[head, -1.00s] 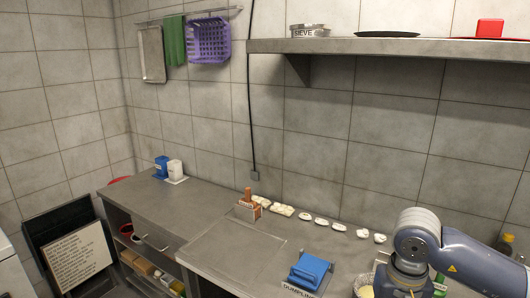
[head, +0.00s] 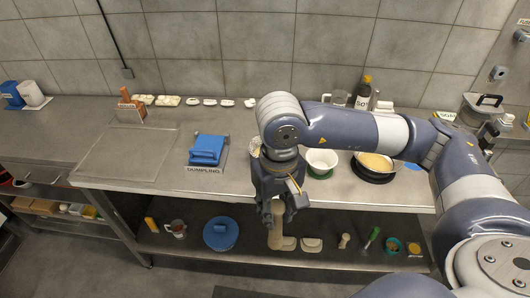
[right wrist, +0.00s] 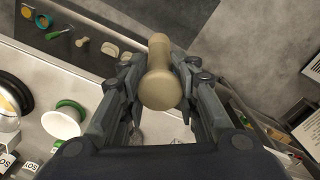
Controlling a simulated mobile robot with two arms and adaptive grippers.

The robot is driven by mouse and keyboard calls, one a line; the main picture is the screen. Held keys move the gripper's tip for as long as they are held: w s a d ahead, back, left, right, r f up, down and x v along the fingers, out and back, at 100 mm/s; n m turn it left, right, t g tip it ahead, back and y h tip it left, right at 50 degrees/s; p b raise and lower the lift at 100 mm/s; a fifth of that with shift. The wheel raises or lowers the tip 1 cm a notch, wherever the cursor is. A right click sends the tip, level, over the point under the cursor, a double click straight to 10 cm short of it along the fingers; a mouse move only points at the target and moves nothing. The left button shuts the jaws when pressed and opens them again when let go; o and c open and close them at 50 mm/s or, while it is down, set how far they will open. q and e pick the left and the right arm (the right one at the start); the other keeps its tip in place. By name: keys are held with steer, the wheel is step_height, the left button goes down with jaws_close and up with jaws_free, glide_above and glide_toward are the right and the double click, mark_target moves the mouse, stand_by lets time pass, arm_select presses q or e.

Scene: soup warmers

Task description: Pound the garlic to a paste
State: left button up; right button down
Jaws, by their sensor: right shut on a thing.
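My right gripper (head: 281,207) points down at the front edge of the worktop and is shut on a tan pestle (head: 275,234). In the right wrist view the pestle (right wrist: 160,82) sits between the two fingers (right wrist: 160,95), its rounded end toward the camera. In the head view the pestle hangs in front of the lower shelf. A pale container (head: 255,147) behind my right arm is mostly hidden; I cannot tell whether it is the mortar. I cannot make out the garlic for certain. My left gripper is not in view.
A blue dumpling press (head: 208,149), a white-and-green bowl (head: 321,162) and a dark pan (head: 373,167) stand on the worktop. Small white pieces (head: 209,102) line the back. The lower shelf (head: 190,252) holds a blue lid (head: 220,233) and utensils.

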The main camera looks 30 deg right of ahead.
steer(key=shift+r+p, duration=0.85)
steer(key=shift+r, duration=2.15)
step_height(320, 180, down, 4)
steer(key=shift+f, duration=0.2)
steer(key=shift+w+r, duration=0.1)
